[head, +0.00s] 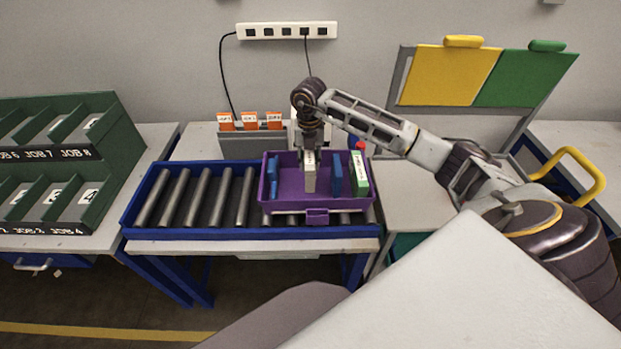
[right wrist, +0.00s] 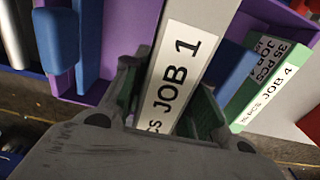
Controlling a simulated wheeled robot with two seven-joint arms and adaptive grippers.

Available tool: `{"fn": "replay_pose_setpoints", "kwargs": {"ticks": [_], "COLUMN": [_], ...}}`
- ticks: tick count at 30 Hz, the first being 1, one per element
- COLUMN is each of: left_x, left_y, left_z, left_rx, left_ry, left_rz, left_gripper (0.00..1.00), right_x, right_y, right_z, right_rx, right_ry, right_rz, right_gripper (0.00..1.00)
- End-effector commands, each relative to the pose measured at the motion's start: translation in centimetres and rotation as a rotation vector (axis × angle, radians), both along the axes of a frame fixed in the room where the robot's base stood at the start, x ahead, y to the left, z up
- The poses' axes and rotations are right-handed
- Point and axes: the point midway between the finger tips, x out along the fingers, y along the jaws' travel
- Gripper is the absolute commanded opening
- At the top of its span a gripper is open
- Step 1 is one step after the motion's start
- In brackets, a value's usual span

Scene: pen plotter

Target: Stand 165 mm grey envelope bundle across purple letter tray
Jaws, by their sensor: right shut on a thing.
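The purple letter tray (head: 317,210) sits on the roller conveyor, and its wall also shows in the right wrist view (right wrist: 149,25). My right gripper (head: 309,156) reaches down over the tray and is shut on a grey envelope bundle (head: 310,181) with a white label. In the right wrist view the bundle (right wrist: 213,45) stands upright between the fingers, its label reading JOB 1. It is inside the tray outline, between blue dividers; whether it touches the tray floor I cannot tell. My left gripper is not in view.
A green bundle labelled JOB 4 (head: 359,174) stands at the tray's right side, beside a blue divider (head: 336,179). Another blue divider (head: 272,168) is at the left. Bare rollers (head: 208,198) lie left of the tray. An orange-tabbed file rack (head: 250,144) stands behind.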

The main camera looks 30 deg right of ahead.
Motion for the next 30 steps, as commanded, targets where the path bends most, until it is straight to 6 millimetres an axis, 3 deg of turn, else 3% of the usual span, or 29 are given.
{"fn": "replay_pose_setpoints", "kwargs": {"ticks": [7, 22, 30], "left_x": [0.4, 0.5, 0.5], "left_y": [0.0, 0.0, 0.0], "left_z": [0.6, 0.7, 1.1], "left_rx": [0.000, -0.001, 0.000], "left_ry": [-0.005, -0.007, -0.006], "left_rz": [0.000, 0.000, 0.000], "left_gripper": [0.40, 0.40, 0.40], "right_x": [0.0, 0.0, 0.0], "right_y": [0.1, 0.0, 0.0], "right_z": [-3.0, -4.0, -6.5], "right_rx": [0.002, 0.001, 0.001], "right_ry": [0.001, 0.000, 0.002], "right_rz": [0.000, 0.000, -0.001], "right_gripper": [0.00, 0.00, 0.00]}}
